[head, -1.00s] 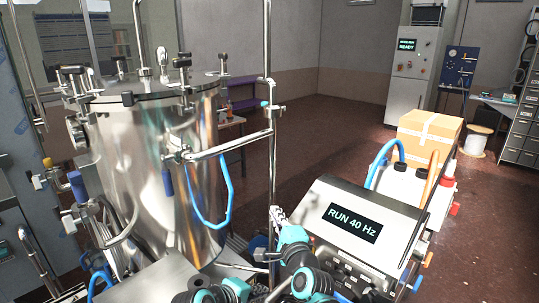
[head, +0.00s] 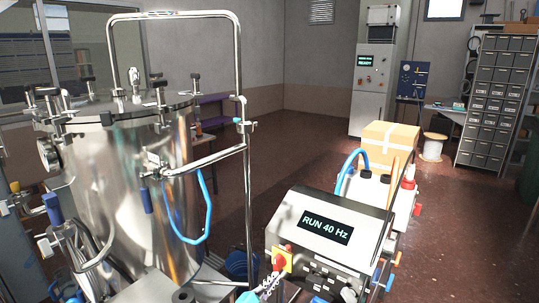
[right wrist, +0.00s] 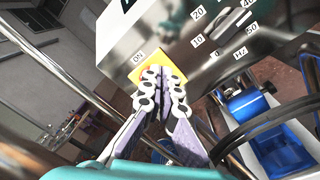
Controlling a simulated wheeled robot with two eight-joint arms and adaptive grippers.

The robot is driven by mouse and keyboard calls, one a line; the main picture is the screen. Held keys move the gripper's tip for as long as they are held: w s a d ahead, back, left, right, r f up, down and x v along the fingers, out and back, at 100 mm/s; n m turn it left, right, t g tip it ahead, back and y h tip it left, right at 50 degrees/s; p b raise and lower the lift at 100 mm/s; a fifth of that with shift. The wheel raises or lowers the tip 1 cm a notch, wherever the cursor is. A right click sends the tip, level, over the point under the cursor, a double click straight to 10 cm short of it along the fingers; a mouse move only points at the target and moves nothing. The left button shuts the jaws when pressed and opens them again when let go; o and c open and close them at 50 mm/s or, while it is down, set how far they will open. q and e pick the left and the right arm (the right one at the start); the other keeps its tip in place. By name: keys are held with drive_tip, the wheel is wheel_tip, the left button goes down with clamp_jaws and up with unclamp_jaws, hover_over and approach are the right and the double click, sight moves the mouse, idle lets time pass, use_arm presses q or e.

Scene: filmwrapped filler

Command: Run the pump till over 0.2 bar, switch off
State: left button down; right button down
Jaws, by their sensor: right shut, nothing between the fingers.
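The pump unit (head: 327,262) stands right of the steel vessel (head: 140,205); its display (head: 327,227) reads RUN 40 Hz. A red rotary switch on a yellow plate (head: 290,262) is at the panel's left edge. My right gripper (head: 274,280) is shut and empty, with its tips at the switch. In the right wrist view the closed fingertips (right wrist: 164,78) overlap the yellow plate (right wrist: 174,72), beside an ON label (right wrist: 137,56); contact is unclear. A round gauge (head: 48,155) on the vessel's left side faces away, its reading hidden. My left gripper is out of view.
A steel pipe (head: 247,190) rises between vessel and pump. A blue hose (head: 207,215) hangs at the vessel. A white container (head: 375,195) and a cardboard box (head: 390,138) are behind the pump. A dial with numbers and Hz (right wrist: 228,38) lies near the fingers.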

sight(278, 266)
drive_tip(key=w+d+f+m, duration=0.1)
drive_tip(key=w+d+f, duration=0.2)
drive_tip(key=w+d, duration=0.1)
drive_tip(key=shift+w+m+g+h, duration=0.3)
drive_tip(key=shift+w+g, duration=0.1)
drive_tip(key=shift+w+a, duration=0.3)
drive_tip(key=shift+a, duration=0.15)
idle(1.2)
drive_tip(key=shift+w+a+r+b, duration=0.1)
drive_tip(key=shift+r+b, duration=0.3)
drive_tip(key=shift+b, duration=0.1)
drive_tip(key=shift+w+a+r+b, duration=0.2)
drive_tip(key=shift+a+r+b, duration=0.05)
drive_tip(key=shift+r, duration=0.2)
drive_tip(key=shift+w+a+r+b, duration=0.15)
drive_tip(key=shift+a+r+b, duration=0.1)
drive_tip(key=shift+r, duration=0.2)
drive_tip(key=shift+a+r, duration=0.1)
drive_tip(key=shift+r, duration=0.05)
idle(0.5)
